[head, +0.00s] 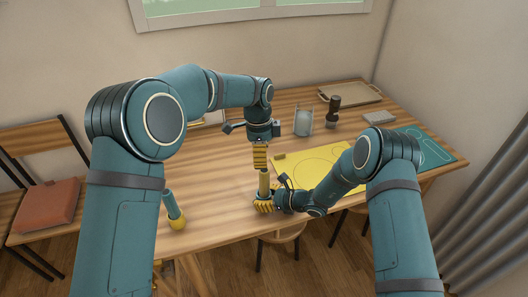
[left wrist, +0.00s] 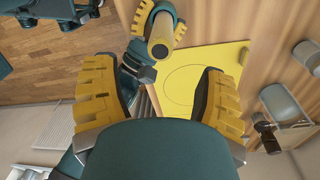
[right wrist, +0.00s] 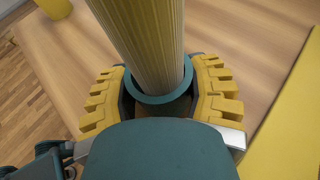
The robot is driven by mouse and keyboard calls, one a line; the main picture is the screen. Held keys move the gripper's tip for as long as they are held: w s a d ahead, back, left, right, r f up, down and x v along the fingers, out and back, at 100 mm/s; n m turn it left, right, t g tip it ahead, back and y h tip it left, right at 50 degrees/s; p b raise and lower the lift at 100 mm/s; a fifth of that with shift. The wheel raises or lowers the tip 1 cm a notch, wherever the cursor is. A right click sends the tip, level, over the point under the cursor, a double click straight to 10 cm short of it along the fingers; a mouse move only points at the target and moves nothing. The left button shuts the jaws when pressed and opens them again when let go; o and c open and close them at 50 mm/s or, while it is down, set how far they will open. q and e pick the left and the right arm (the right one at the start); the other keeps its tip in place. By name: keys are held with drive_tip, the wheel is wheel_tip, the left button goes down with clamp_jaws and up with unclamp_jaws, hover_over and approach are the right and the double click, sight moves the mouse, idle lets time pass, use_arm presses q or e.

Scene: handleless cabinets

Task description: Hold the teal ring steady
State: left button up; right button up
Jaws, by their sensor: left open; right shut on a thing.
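The teal ring (right wrist: 160,98) is between the yellow fingers of my right gripper (right wrist: 160,105), which is shut on it. A ribbed, pale yellow rod (right wrist: 148,40) stands inside the ring, its lower end hidden by the ring and gripper. In the head view, the rod (head: 264,184) rises from my right gripper (head: 265,203) near the table's front edge. My left gripper (head: 260,168) is directly above the rod, pointing down. In the left wrist view, my left gripper (left wrist: 153,95) is open and empty, and the rod's round end (left wrist: 159,48) shows beyond its fingers.
A yellow mat (head: 310,168) lies right of the grippers, and a teal mat (head: 425,148) farther right. A clear container (head: 303,122), a dark flashlight-like object (head: 333,112) and a tray (head: 350,93) stand behind. A teal-and-yellow object (head: 173,208) is at front left.

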sight(264, 179)
use_arm(q)
drive_tip(key=shift+s+d+r+n+t+y, duration=0.15)
drive_tip(key=shift+d+r+n+t+y, duration=0.15)
drive_tip(key=shift+d+r+n+y, duration=0.15)
wheel_tip(264, 179, down, 12)
drive_tip(key=shift+a+r, duration=0.1)
idle(0.3)
